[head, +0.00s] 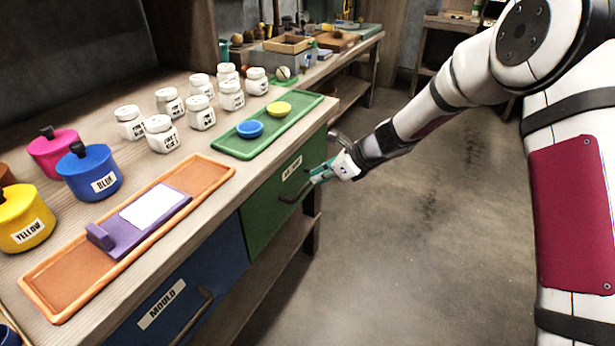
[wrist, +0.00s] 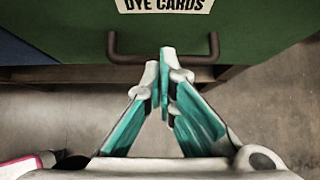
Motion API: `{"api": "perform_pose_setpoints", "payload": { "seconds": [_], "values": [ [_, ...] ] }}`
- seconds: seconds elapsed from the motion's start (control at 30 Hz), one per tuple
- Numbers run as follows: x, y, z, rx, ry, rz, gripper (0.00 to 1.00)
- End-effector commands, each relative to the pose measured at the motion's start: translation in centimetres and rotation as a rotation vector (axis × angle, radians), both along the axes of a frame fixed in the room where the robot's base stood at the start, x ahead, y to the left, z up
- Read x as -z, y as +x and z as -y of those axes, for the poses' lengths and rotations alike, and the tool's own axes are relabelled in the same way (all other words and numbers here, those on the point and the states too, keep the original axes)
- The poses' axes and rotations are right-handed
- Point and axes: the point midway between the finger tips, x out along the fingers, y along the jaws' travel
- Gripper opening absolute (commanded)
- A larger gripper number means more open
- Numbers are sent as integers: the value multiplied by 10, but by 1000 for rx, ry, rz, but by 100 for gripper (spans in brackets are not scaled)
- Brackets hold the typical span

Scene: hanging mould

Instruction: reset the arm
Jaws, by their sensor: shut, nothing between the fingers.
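My gripper (head: 322,175) is at the end of my arm, which reaches in from the upper right in the head view. It is in front of the green drawer (head: 262,214). In the wrist view its teal fingers meet at the tips (wrist: 164,62), with nothing between them. The fingertips overlap the middle of the drawer's dark handle (wrist: 126,58) in that view. I cannot tell whether they touch it. The handle also shows in the head view (head: 291,198). The drawer looks closed, and its label (wrist: 165,4) reads DYE CARDS.
A blue MOULD drawer (head: 219,259) is beside the green one. Floor (head: 420,240) to the right is clear.

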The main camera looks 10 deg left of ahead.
Motion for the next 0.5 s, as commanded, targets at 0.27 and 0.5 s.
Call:
{"api": "perform_pose_setpoints", "payload": {
  "seconds": [0.27, 0.5],
  "values": [
    [-43, -13, 38, 1, 0, 1, 0],
    [-57, -17, 53, 1, -1, 0, 0]
  ]
}}
